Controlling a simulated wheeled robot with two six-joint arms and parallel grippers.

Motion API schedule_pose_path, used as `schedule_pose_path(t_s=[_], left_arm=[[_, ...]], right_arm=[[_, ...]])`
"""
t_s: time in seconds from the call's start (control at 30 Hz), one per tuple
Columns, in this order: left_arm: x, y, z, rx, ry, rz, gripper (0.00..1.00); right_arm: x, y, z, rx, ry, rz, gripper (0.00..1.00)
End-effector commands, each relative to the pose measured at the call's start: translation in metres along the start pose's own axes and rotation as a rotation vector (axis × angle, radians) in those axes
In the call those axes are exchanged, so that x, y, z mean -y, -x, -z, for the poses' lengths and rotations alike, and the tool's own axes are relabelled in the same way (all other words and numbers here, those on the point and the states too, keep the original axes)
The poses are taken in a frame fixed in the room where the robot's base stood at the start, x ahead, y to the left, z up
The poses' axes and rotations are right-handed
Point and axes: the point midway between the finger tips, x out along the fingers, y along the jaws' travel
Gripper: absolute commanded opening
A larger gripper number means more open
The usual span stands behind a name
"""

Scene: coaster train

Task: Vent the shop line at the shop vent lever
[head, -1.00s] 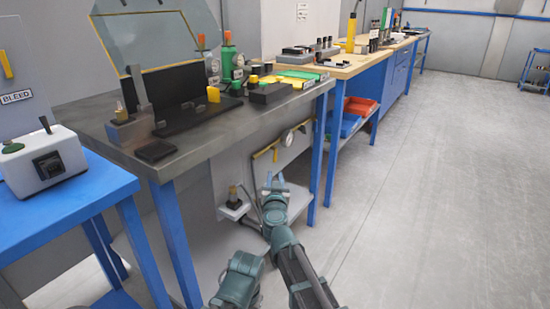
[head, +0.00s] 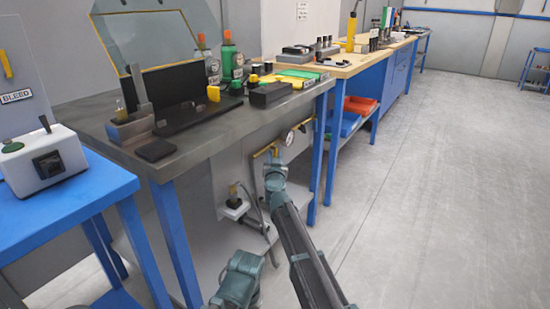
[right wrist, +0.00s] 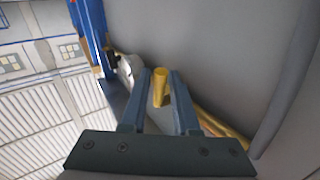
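The shop vent lever seems to be the yellow handle (right wrist: 159,88) in the right wrist view. It stands between the two fingers of my right gripper (right wrist: 160,76), with a visible gap to the finger on the left; whether it touches the right one I cannot tell. The right gripper is open. In the head view my right gripper (head: 275,166) is at the grey panel under the workbench, just below the yellow pipework (head: 264,151) and a round gauge (head: 289,138). It hides the lever there.
The grey workbench (head: 205,137) overhangs the panel. Its blue leg (head: 318,150) stands right of my gripper. A blue table (head: 60,208) is farther left. The floor at right is clear.

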Motion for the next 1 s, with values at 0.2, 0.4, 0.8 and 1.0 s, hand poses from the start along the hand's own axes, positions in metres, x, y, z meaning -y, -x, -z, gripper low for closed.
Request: schedule_pose_path(t_s=[0.2, 0.4, 0.8, 1.0], left_arm=[[0.000, 0.000, 0.000, 0.000, 0.000, 0.000, 0.46], [0.000, 0.000, 0.000, 0.000, 0.000, 0.000, 0.46], [0.001, 0.011, -0.001, 0.000, -0.002, 0.000, 0.46], [0.003, 0.025, -0.001, 0.000, -0.005, 0.000, 0.46]], right_arm=[[0.000, 0.001, 0.000, 0.000, 0.000, 0.000, 0.22], [0.000, 0.001, 0.000, 0.000, 0.000, 0.000, 0.00], [0.000, 0.002, 0.004, 0.032, -0.025, -0.009, 0.00], [0.000, 0.003, 0.005, 0.090, -0.063, -0.017, 0.00]])
